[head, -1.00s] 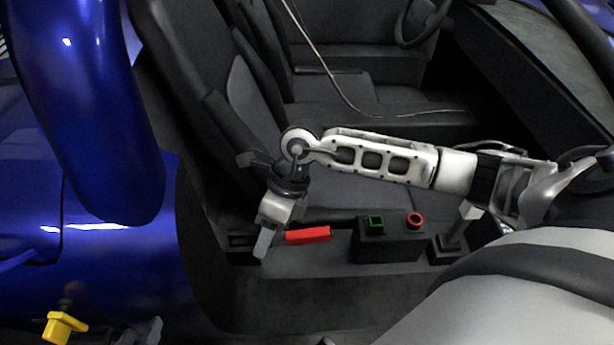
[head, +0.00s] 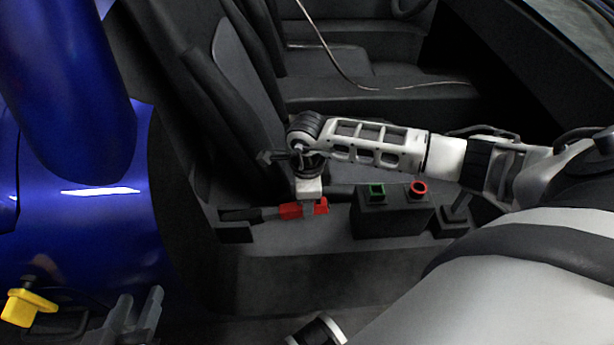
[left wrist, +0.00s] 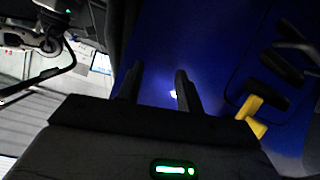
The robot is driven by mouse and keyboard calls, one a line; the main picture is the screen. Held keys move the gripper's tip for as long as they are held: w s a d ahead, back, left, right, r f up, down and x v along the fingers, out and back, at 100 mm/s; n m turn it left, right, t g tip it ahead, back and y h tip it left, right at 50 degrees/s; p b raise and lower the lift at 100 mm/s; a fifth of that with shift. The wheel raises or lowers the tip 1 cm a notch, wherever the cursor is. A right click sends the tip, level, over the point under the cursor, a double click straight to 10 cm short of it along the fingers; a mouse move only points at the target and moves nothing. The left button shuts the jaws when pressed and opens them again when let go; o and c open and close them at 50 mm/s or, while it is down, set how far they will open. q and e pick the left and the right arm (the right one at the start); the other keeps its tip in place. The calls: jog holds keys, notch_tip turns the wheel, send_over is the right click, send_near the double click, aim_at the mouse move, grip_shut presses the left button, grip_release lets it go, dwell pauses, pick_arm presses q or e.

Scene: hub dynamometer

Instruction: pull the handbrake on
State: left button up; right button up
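The handbrake lever lies low beside the seat in the head view, with a dark shaft (head: 243,214) and a red grip (head: 290,211). My right gripper (head: 309,208), on the arm from the right, is at the red grip. Red shows on both sides of its finger, which hides part of the grip. Whether its fingers press on the grip cannot be seen. My left gripper (head: 138,303) is at the lower left, away from the lever. Its two fingers are apart and empty; the gap also shows in the left wrist view (left wrist: 159,80).
A dark box (head: 393,218) with a green square switch (head: 376,190) and a red round button (head: 418,188) stands right of the grip. A small lever (head: 458,207) is beside it. A yellow part (head: 30,307) sits near my left gripper, by the blue bodywork (head: 80,215).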

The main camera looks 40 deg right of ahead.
pick_arm(q)
jog(key=shift+r+b, duration=0.25)
jog(key=shift+b, duration=0.05)
pick_arm(e)
notch_tip(320, 180, down, 3)
jog(key=shift+r, duration=0.15)
pick_arm(q)
jog(key=shift+s+d+r+h, duration=0.1)
jog(key=shift+r+h, duration=0.2)
